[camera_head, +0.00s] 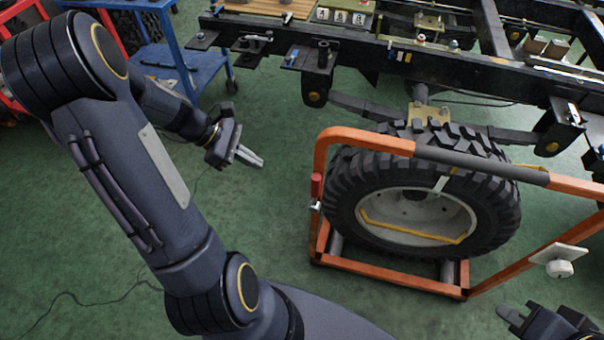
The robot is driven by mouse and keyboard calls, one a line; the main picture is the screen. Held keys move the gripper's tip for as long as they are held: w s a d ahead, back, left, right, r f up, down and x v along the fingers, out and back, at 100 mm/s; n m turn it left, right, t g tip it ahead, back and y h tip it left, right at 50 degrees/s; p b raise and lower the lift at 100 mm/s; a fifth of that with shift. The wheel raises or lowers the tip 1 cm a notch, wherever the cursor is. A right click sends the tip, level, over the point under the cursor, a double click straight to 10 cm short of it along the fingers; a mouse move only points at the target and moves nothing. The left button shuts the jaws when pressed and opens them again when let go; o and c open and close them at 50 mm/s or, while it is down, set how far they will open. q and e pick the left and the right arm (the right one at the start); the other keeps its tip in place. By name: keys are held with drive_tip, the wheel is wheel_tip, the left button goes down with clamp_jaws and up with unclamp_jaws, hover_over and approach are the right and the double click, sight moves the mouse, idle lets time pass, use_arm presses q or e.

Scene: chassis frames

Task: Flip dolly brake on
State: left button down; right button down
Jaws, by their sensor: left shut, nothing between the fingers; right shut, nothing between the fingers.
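An orange wheel dolly (368,139) stands on the green floor at the right of centre. It holds a large black tyre (345,200) upright, with a pale rim. A small red handle (316,186) with a metal end sits on the dolly's left post and looks like the brake lever; it points up. My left gripper (255,161) is shut and empty, left of the red handle and apart from it. My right gripper (504,311) is shut and empty at the bottom right, in front of the dolly and mostly cut off by the frame edge.
A black chassis frame (440,65) spans the back right, above the tyre. A blue cart (185,65) stands at the upper left, with red shelving at the far left. A white plate with a round knob (559,267) is on the dolly's right side. The floor between my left gripper and the dolly is clear.

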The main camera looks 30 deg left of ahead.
idle(0.3)
use_arm(q)
drive_tip(key=b, duration=0.3)
approach(315, 192)
drive_tip(key=shift+w+d+f, duration=1)
drive_tip(key=shift+w+f, duration=0.2)
drive_tip(key=shift+f, duration=0.8)
